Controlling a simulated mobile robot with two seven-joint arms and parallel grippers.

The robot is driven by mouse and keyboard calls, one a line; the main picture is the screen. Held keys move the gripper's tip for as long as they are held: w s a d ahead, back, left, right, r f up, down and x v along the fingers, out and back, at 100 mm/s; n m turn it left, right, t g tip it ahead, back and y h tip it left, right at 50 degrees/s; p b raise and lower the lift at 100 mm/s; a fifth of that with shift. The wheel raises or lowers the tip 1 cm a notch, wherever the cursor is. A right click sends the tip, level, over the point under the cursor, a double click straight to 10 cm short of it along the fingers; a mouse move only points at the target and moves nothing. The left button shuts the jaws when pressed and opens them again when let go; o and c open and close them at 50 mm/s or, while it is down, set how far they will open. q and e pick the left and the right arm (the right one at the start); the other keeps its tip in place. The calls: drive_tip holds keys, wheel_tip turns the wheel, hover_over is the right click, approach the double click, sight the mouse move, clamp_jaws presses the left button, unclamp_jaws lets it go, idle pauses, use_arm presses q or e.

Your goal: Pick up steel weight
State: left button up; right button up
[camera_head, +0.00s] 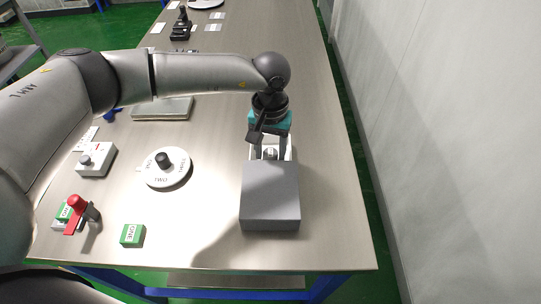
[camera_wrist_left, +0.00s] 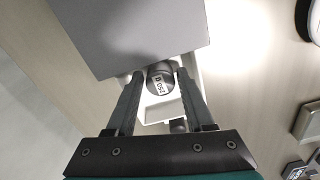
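The steel weight (camera_wrist_left: 160,78) is a small round dark-grey piece with a white label on top. It sits in a white tray (camera_wrist_left: 152,110) against the grey box. In the head view the weight (camera_head: 269,152) shows only in part below my left gripper (camera_head: 271,150). In the left wrist view my left gripper (camera_wrist_left: 160,76) is open, with one finger on each side of the weight. A narrow gap seems to show between the fingers and the weight. My right gripper is not in view.
The grey box (camera_head: 270,196) stands just in front of the tray. A white round dial (camera_head: 167,168) with a black knob, a green block (camera_head: 132,236), a red-topped device (camera_head: 76,208) and a white switch box (camera_head: 96,160) stand to the left. The table's right side is clear.

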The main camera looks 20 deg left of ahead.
sight(270, 154)
use_arm(q)
clamp_jaws()
drive_tip(key=shift+r, duration=0.15)
idle(0.4)
wheel_tip(270, 154, up, 20)
drive_tip(key=p, duration=0.2)
